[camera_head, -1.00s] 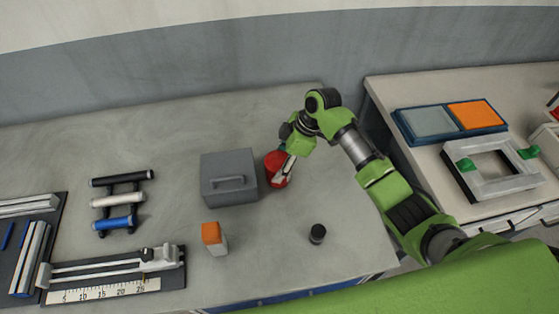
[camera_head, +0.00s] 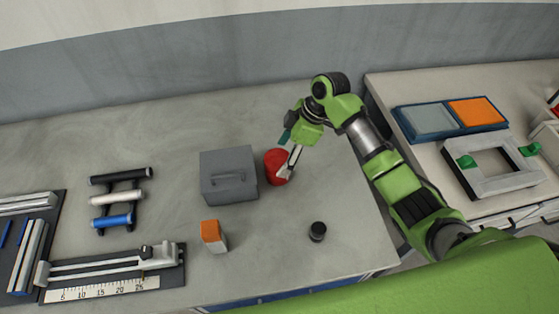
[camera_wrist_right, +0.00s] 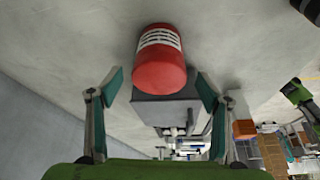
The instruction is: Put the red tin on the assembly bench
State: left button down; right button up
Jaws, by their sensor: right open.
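The red tin (camera_head: 275,166) stands on the grey bench, close to the right side of a grey box with a handle. In the right wrist view the tin (camera_wrist_right: 160,62) shows a white label band and lies ahead of the fingertips, between their lines. My right gripper (camera_head: 291,150) is open beside the tin on its right, and one finger passes in front of the tin in the head view. In the wrist view the open fingers (camera_wrist_right: 158,85) have nothing between them. My left gripper is not in view.
The grey box (camera_head: 229,176) stands left of the tin. An orange-topped carton (camera_head: 213,237) and a small black cylinder (camera_head: 317,232) are nearer. A rack of rolls (camera_head: 119,197) and a splicer with ruler (camera_head: 110,275) lie left. The right bench (camera_head: 430,155) holds a blue tray (camera_head: 452,119) and a grey frame (camera_head: 493,168).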

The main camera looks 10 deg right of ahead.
jog(key=b+v, duration=0.1)
jog(key=v, duration=0.7)
jog(key=shift+r, duration=0.4)
